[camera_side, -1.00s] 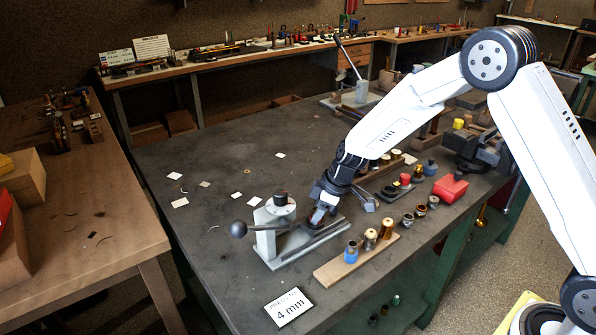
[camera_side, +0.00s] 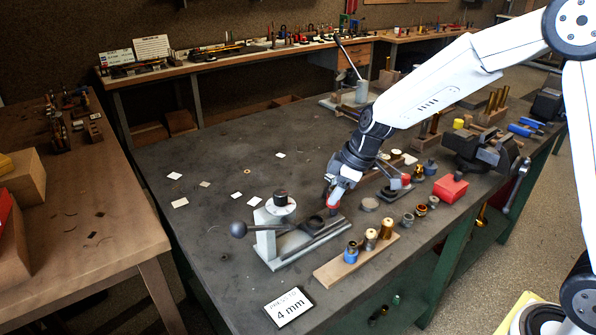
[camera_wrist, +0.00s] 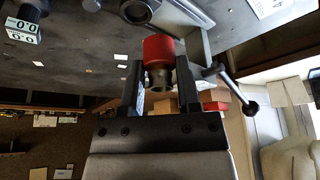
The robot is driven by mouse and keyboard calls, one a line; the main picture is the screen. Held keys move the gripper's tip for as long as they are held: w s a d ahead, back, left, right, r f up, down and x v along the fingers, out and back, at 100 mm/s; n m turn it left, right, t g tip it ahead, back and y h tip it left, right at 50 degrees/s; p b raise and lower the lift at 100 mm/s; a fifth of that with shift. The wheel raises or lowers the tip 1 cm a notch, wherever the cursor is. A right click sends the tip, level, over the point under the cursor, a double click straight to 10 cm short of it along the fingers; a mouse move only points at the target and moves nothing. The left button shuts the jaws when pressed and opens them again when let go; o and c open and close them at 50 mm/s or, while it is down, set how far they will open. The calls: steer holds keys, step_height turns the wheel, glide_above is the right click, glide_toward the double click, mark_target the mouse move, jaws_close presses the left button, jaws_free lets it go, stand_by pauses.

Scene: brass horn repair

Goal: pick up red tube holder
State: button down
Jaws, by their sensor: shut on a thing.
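The red tube holder (camera_wrist: 158,50) sits between my gripper's two fingers (camera_wrist: 159,88) in the wrist view, a red cylinder with a darker metal part on the near side. In the side view my gripper (camera_side: 336,197) points down with the red tube holder (camera_side: 334,209) low between its fingers. It is just above and beside the right end of the grey press (camera_side: 290,240). The fingers hide part of the holder in the side view.
The press has a ball-ended lever (camera_side: 239,229). A wooden strip (camera_side: 345,266) with several small parts stands in front. A red box (camera_side: 450,188) and a vise (camera_side: 480,150) are to the right. The table's left part is mostly clear, with scattered paper slips.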

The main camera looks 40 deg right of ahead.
steer(key=s+r, duration=0.3)
steer(key=s, duration=0.5)
steer(key=shift+s+d+r, duration=0.25)
steer(key=shift+s+r, duration=0.15)
stand_by(0.4)
